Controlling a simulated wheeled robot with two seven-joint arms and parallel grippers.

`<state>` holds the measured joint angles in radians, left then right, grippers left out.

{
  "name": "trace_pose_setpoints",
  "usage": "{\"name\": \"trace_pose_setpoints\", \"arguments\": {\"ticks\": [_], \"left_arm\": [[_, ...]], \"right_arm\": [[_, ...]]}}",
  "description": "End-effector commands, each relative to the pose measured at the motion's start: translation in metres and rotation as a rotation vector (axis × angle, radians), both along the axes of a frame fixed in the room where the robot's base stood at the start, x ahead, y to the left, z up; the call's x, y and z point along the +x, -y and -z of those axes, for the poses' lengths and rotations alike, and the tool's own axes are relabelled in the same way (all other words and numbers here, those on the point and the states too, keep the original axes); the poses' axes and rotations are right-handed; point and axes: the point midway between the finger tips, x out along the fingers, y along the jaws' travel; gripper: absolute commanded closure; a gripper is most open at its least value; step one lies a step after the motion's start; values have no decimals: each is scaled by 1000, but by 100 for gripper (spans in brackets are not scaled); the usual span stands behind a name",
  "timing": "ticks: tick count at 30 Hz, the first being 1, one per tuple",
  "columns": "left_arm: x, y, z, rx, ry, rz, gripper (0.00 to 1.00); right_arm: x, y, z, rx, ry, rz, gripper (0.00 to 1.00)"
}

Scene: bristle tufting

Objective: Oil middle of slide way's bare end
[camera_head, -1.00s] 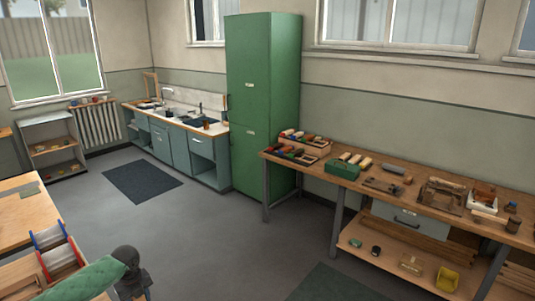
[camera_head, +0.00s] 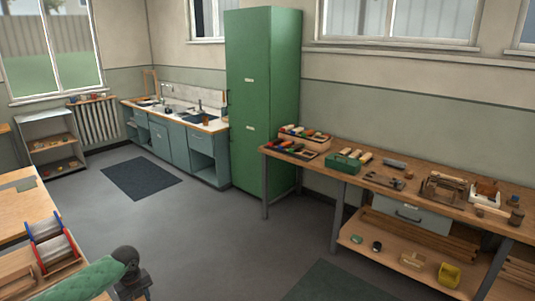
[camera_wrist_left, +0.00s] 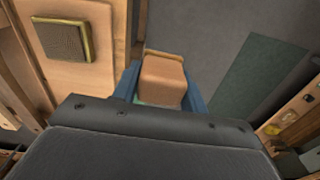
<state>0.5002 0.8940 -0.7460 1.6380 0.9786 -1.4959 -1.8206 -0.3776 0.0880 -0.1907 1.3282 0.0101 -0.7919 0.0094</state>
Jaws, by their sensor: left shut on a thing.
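In the left wrist view my left gripper (camera_wrist_left: 158,88) has blue fingers shut on a tan-pink block-like thing (camera_wrist_left: 164,80). Its lower part is hidden by the gripper body, and I cannot tell what it is. A wooden surface is at its left and the grey floor beyond it. In the head view a brown wood-and-metal device (camera_head: 443,188) stands on the right workbench, far from me. I cannot tell whether it holds the slide way, and no bare end can be made out. My right gripper is in neither view.
The workbench (camera_head: 330,178) at right carries a green box (camera_head: 343,163) and several small tools. A tall green cabinet (camera_head: 262,105) stands behind. A rack of spools (camera_head: 52,245) is near at lower left. A brass-edged square pad (camera_wrist_left: 63,40) lies on wood. The middle floor is open.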

Motion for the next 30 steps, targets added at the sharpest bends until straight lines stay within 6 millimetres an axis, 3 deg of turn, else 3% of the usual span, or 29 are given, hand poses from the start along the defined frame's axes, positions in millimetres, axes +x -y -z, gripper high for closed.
{"name": "trace_pose_setpoints", "arguments": {"ticks": [1,3,12,23,30], "left_arm": [[0,0,19,-1,1,0,75],[0,0,31,-1,1,0,75],[0,0,61,-1,1,0,75],[0,0,62,-1,1,0,75],[1,0,39,0,3,0,75]], "right_arm": [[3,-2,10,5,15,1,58],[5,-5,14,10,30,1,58],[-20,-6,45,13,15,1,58],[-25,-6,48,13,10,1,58],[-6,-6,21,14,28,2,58]]}}
